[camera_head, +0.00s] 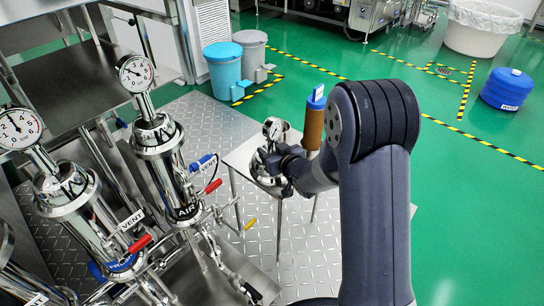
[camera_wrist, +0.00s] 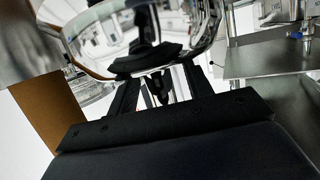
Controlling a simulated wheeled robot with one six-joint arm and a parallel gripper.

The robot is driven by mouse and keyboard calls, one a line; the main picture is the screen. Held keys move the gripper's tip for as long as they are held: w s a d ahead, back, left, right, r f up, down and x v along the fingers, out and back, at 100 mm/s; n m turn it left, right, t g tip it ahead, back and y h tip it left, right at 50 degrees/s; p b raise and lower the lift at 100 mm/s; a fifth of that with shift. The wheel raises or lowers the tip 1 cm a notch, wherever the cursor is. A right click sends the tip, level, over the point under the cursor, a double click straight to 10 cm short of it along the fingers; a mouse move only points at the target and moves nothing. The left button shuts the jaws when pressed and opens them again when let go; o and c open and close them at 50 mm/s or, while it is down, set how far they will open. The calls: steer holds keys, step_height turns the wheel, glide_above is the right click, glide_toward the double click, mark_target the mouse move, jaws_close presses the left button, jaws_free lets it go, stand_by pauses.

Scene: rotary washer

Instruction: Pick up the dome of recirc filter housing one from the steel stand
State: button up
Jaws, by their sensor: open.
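The chrome dome (camera_head: 262,177) sits on the small steel stand (camera_head: 238,158), with a round gauge (camera_head: 273,128) above it in the head view. My gripper (camera_head: 272,162) is at the dome, reaching in from the right and covering part of it. In the wrist view the mirror-like dome (camera_wrist: 205,22) fills the top middle, close in front of the jaws. The gripper's dark fingers (camera_wrist: 157,88) are apart, one each side of the middle, and are reflected in the dome. I cannot tell whether they touch it.
A brown filter cartridge (camera_head: 313,124) with a blue cap stands just behind my gripper; its side shows at left in the wrist view (camera_wrist: 48,112). Two chrome housings with gauges (camera_head: 160,145) (camera_head: 72,195), with valve handles, stand at left.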

steer(key=shift+w, duration=0.1)
jaws_close()
stand_by(0.5)
stand_by(0.8)
steer(key=shift+r, duration=0.2)
